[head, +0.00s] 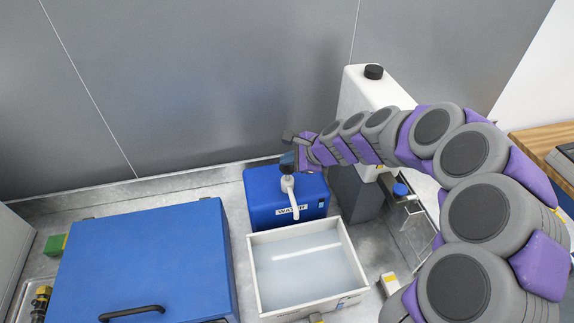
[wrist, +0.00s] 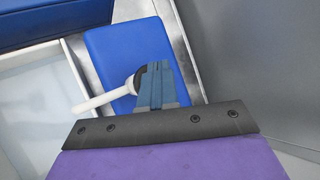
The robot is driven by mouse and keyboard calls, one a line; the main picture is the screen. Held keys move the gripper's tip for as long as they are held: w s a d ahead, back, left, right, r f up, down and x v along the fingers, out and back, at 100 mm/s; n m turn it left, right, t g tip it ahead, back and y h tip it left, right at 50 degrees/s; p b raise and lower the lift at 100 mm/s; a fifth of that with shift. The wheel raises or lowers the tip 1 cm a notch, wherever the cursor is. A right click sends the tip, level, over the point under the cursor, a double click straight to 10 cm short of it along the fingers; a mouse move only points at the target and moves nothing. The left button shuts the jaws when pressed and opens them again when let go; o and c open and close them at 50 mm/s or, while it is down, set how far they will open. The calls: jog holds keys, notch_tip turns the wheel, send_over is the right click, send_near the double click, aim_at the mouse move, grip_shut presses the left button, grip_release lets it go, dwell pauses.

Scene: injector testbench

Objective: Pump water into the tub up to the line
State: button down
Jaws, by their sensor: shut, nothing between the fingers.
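A white tub (head: 262,290) stands on the bench, with cloudy pale liquid inside; I cannot make out a fill line. Behind it is a blue box (head: 262,212) labelled WATER. A pump with a white spout (head: 291,201) stands on the box, its spout pointing over the tub. The spout also shows in the wrist view (wrist: 104,97), beside the blue box (wrist: 120,45). My gripper (head: 290,160) is shut and empty, right at the pump's top. In the wrist view its blue-grey fingers (wrist: 155,72) cover part of the dark pump head. I cannot tell whether they touch it.
A large blue lidded case (head: 145,255) with a black handle is left of the tub. A white container (head: 372,92) with a black cap stands behind my arm. A grey wall (head: 200,80) closes off the back. A wooden table (head: 545,140) is at the far right.

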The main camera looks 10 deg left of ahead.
aim_at(289, 168)
jog(key=shift+f+b, duration=0.6)
jog(key=shift+f, duration=1.05)
dwell(1.3)
jog(key=shift+r, duration=0.2)
jog(key=shift+d+r+p, duration=0.15)
jog(key=shift+r+p, duration=0.8)
jog(key=shift+r, duration=0.15)
jog(key=shift+d+r+p, duration=0.1)
jog(key=shift+r+p, duration=0.8)
jog(key=shift+r, duration=0.15)
jog(key=shift+r+p, duration=1.95)
jog(key=shift+r, duration=0.5)
